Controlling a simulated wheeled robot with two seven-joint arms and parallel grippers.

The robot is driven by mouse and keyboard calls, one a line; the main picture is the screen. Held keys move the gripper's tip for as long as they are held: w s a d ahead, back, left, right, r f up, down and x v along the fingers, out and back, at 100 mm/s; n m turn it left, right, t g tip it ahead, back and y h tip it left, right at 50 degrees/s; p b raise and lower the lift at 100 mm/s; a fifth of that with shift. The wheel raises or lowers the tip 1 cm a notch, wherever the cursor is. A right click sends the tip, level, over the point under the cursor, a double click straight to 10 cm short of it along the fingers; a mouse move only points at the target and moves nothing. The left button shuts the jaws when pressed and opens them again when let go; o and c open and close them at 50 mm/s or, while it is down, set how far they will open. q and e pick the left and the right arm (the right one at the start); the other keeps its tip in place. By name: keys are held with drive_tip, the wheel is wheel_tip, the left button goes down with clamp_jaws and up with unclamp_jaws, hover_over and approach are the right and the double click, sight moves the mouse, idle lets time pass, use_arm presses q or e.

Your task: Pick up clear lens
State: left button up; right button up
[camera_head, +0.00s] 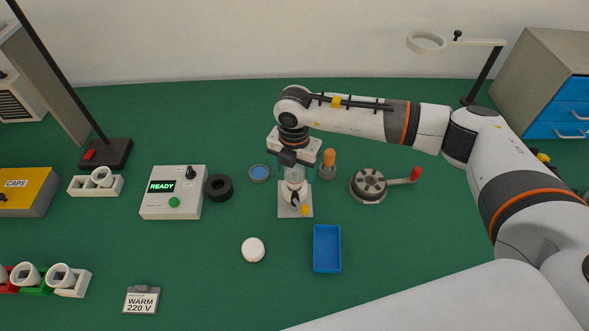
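My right gripper (290,160) points down over a small white stand (288,211) near the middle of the table. A small pale, partly see-through piece (295,175), which may be the clear lens, shows just below its dark fingertips, at the top of the stand. I cannot tell whether the fingers touch it or are closed on it. The gripper body hides part of this area. The stand has a dark clip and a yellow tab in front. My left gripper is not in view.
A blue-centred round dish (259,173), black ring (219,187) and READY box (173,192) lie left. An orange-handled tool (328,164) and red-handled crank wheel (369,186) stand right. A blue tray (327,248) and white disc (253,249) lie in front, with clear green table around.

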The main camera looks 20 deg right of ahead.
drive_tip(key=c, duration=0.9)
drive_tip(key=shift+r, duration=0.1)
wheel_tip(320, 180, up, 10)
drive_tip(key=b, duration=0.2)
wheel_tip(320, 180, up, 4)
drive_tip(key=r+p, duration=0.1)
drive_tip(key=p, duration=0.1)
hover_over(294, 169)
drive_tip(key=shift+f, duration=0.25)
